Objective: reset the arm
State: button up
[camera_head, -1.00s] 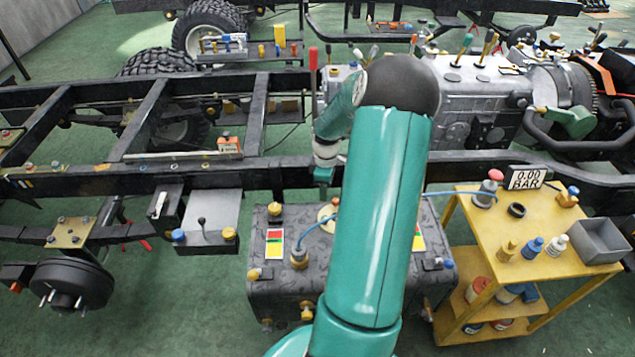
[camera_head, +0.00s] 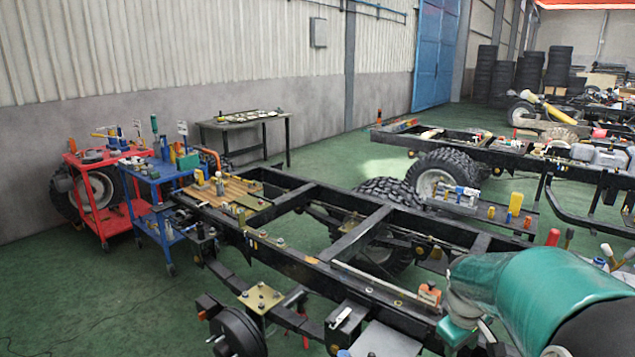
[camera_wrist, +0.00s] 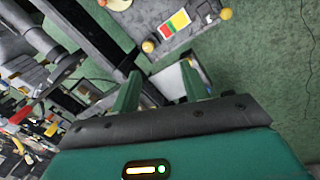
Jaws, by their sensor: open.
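My gripper shows in the wrist view (camera_wrist: 158,92), with its two green fingers apart and nothing visible between them. Beyond the fingers are a pale flat plate (camera_wrist: 168,78) and the dark rail of a chassis frame. In the head view my green arm fills the lower right corner, and its bent end is over the near chassis frame (camera_head: 300,262). The fingertips cannot be made out there.
A red cart (camera_head: 92,195) and a blue cart (camera_head: 150,190) with tools stand at the left end of the near frame. A workbench (camera_head: 240,122) stands by the wall. Wheels (camera_head: 440,175) and another frame lie behind. Green floor is open at the lower left.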

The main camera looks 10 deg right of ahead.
jog(key=s+a+r+m+t, duration=0.1)
jog(key=s+a+r, duration=0.2)
jog(key=a, duration=0.4)
jog(key=s+a+r+m+t+y, duration=0.1)
jog(key=s+a+r, duration=0.3)
jog(key=a, duration=0.4)
jog(key=s+a+r+m+t+y, duration=0.1)
jog(key=s+a+r+t, duration=0.1)
jog(key=s+a, duration=0.3)
jog(key=a+r, duration=0.1)
jog(key=a, duration=0.2)
jog(key=shift+r+t, duration=0.3)
jog(key=shift+r, duration=0.1)
jog(key=shift+s, duration=0.1)
jog(key=shift+c, duration=1)
jog(key=shift+d, duration=0.1)
